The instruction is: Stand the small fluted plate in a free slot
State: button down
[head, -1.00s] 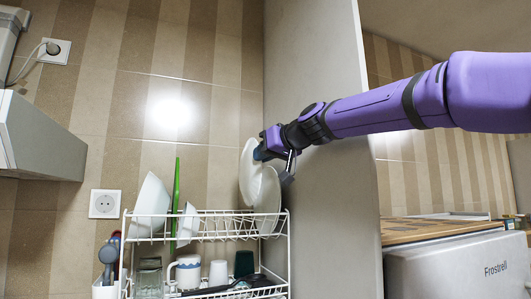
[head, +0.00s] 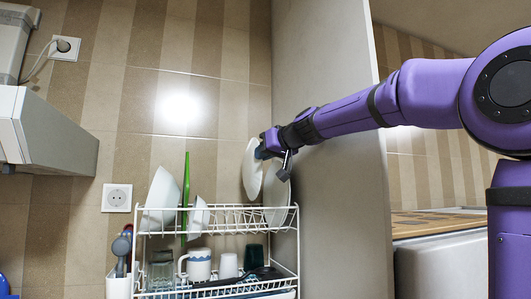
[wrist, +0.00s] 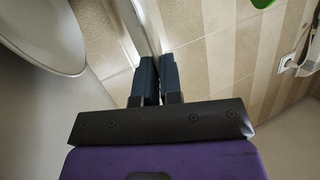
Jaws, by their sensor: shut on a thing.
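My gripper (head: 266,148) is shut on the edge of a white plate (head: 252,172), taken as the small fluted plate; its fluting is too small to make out. The plate hangs upright and nearly edge-on, its lower edge near the top rim of the white wire rack (head: 240,231), at the right end. I cannot tell whether it touches the wires. In the wrist view, the held plate (wrist: 150,24) runs edge-on out from between the fingers. Another white plate (head: 278,192) stands in the rack just right of it; a plate also fills the wrist view's upper left (wrist: 42,30).
A white bowl (head: 160,200), a green board (head: 186,190) and another white dish (head: 199,218) stand in the rack's left half. Slots between that dish and the held plate look empty. A mug (head: 199,264) and glasses sit below. A grey panel (head: 330,180) closes the right side.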

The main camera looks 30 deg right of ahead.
aim_at(257, 187)
jog(key=shift+w+d+f, duration=0.1)
jog(key=shift+w+f, duration=0.3)
jog(key=shift+f, duration=1.15)
jog(key=shift+w+d+f, duration=0.1)
jog(key=shift+w+f, duration=0.35)
jog(key=shift+f, duration=1.05)
jog(key=shift+w+d+f, duration=0.1)
jog(key=shift+w+f, duration=0.3)
jog(key=shift+f, duration=1.15)
jog(key=shift+f, duration=0.4)
jog(key=c, duration=1.2)
grip_release()
